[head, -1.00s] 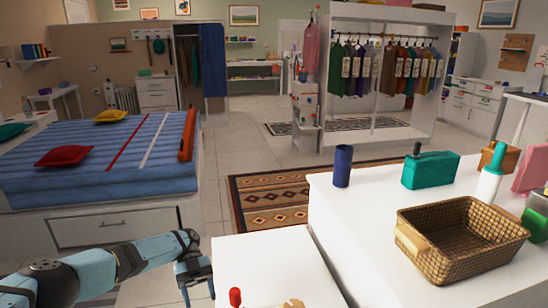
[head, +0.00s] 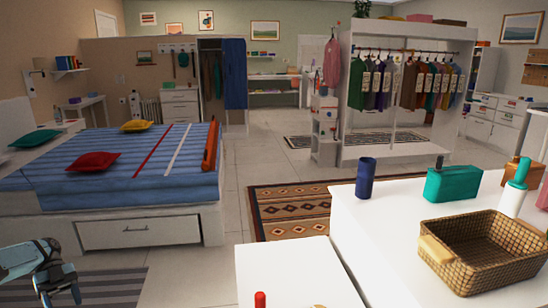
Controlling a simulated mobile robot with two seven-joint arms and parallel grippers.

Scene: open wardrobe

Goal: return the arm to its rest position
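My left gripper (head: 62,290) hangs at the lower left of the head view, above the grey striped rug and in front of the bed. It points down, and its fingers are too small and dark to tell whether they are open or shut. Only the end of my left arm shows, coming in from the left edge. My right arm and gripper are not in the picture. The open wardrobe (head: 408,30) stands at the back right with clothes on its rail, well away from my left gripper.
A white table (head: 390,240) at right holds a wicker basket (head: 482,250), a teal box (head: 453,184) and a dark blue cylinder (head: 365,177). A lower white surface (head: 290,268) with a red-topped item (head: 260,299) stands in front. The bed (head: 110,170) is at left.

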